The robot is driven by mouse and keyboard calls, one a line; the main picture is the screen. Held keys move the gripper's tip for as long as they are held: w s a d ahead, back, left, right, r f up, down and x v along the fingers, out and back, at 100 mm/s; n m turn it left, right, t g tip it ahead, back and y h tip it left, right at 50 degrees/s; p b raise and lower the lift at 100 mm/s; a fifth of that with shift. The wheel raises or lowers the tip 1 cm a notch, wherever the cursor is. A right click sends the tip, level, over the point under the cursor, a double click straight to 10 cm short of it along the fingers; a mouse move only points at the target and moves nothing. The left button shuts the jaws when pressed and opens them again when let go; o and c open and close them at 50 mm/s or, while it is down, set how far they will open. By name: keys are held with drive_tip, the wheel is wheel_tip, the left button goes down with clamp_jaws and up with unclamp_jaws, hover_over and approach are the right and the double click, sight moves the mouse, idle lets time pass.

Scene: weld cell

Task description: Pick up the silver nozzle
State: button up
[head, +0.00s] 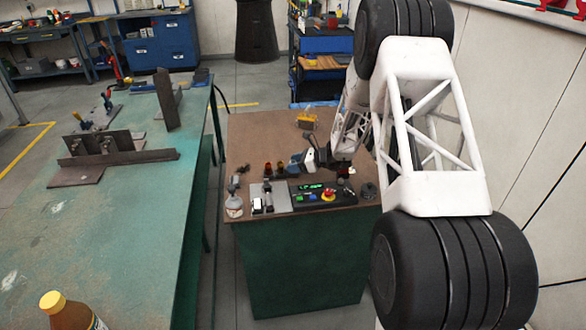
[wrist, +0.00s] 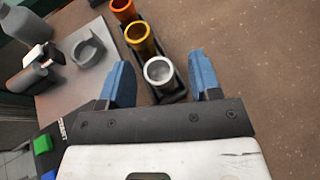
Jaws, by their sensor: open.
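The silver nozzle (wrist: 159,72) stands upright in a dark rack (wrist: 180,97), open end up, at the near end of a row. A brass nozzle (wrist: 141,40) and a copper-orange nozzle (wrist: 122,9) stand behind it in the wrist view. My gripper (wrist: 161,78) is open, with one blue finger on each side of the silver nozzle and a gap on both sides. It holds nothing. In the head view my gripper (head: 293,167) is low over the brown bench, beside the nozzles; the silver one cannot be made out there.
A grey ring (wrist: 88,50) lies left of the rack. Bench to the rack's right is clear in the wrist view.

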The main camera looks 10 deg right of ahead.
drive_tip(key=shift+c, duration=0.2)
idle(0.3)
drive_tip(key=c, duration=1)
drive_tip(key=shift+r, duration=0.1)
drive_tip(key=shift+r, duration=4.9)
